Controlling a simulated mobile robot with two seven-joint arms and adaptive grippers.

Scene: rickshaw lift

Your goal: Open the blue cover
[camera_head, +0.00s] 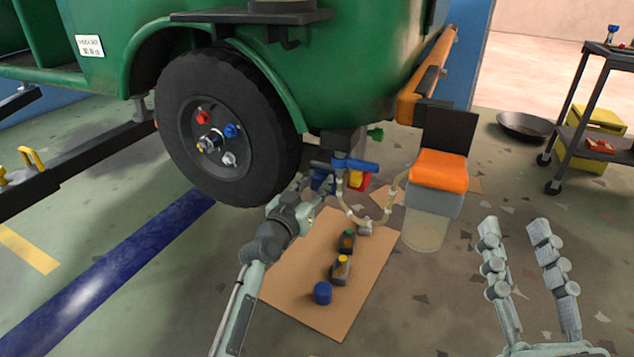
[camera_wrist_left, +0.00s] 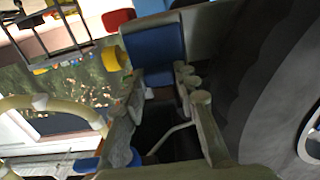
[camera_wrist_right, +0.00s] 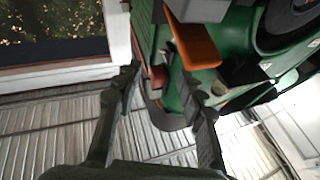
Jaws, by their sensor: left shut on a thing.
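The blue cover (camera_head: 321,178) is a small blue block low under the green vehicle, just right of the black wheel. In the left wrist view it is a dark blue panel (camera_wrist_left: 155,50) straight ahead between the fingertips. My left gripper (camera_head: 308,190) reaches it from below, partly hiding it in the head view. Its fingers (camera_wrist_left: 160,85) are closed around the cover's near edge; the exact contact is in shadow. My right gripper (camera_head: 513,226) is open and empty above the floor at the lower right, well apart from the cover.
The wheel (camera_head: 228,125) stands close left of my left gripper. A blue-handled valve with a hose (camera_head: 350,166) and a red-yellow part (camera_head: 358,181) are close right. A brown mat (camera_head: 300,255) holds bottles and a blue can (camera_head: 322,293).

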